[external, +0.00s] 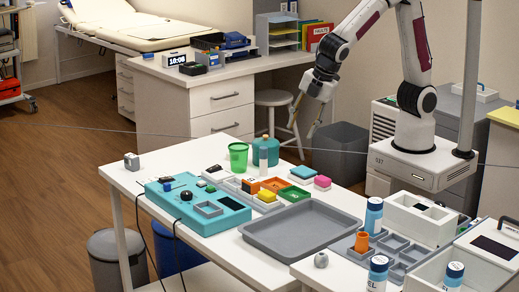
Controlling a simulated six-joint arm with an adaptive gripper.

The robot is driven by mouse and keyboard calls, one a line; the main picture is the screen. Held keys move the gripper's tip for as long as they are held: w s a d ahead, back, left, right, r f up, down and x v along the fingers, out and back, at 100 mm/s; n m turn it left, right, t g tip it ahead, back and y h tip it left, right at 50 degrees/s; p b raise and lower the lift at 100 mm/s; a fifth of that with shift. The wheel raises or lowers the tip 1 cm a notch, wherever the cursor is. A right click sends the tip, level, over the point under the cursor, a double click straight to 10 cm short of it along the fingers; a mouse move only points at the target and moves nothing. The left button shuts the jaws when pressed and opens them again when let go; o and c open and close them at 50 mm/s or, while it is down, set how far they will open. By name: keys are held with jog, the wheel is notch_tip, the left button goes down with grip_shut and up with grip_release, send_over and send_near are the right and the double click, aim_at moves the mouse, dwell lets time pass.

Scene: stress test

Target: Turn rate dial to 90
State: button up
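A teal control box (222,222) lies on the front left of the white table. A round black knob (186,195) stands on its top, with a smaller blue knob or button (167,187) to the left. I cannot tell which one is the rate dial, and no scale or numbers can be read. A dark square panel (232,203) is on the box's right part. My gripper (301,131) hangs in the air above the table's far edge, well to the right of the box. Its fingers are apart, with nothing between them.
A green cup (239,156), a teal round container (266,150) and a pale bottle (263,157) stand behind the box. Colored blocks and small trays lie to its right. A large grey tray (262,246) is mid-table. Blue-labelled bottles (374,215) stand at right. Space above the box is clear.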

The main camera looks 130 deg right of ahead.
jog(key=w+d+f+n+t+h, duration=0.1)
jog(key=w+d+f+n, duration=0.25)
jog(key=w, duration=0.25)
jog(key=w+d+f+n, duration=0.3)
jog(key=w+n, duration=0.1)
jog(key=w, duration=0.2)
jog(key=n+t, duration=0.4)
jog(key=n, duration=0.8)
send_near(186, 192)
jog(key=s+d+f, duration=0.2)
jog(key=s, duration=0.1)
jog(key=s+d+f, duration=0.1)
jog(key=shift+s+f, duration=0.35)
jog(key=shift+f, duration=0.05)
jog(key=w+r+n, duration=0.1)
jog(key=w+a+r+n, duration=0.1)
jog(key=n, duration=0.1)
jog(key=w+n+t, duration=0.1)
jog(key=shift+w+a+r+n+y, duration=0.25)
jog(key=shift+w+r+n+y, duration=0.05)
jog(key=shift+w+r+n, duration=0.1)
jog(key=shift+w+a+n, duration=0.2)
jog(key=shift+a+n, duration=0.2)
jog(key=shift+n, duration=0.65)
jog(key=shift+x, duration=3.85)
jog(key=shift+w+a, duration=0.1)
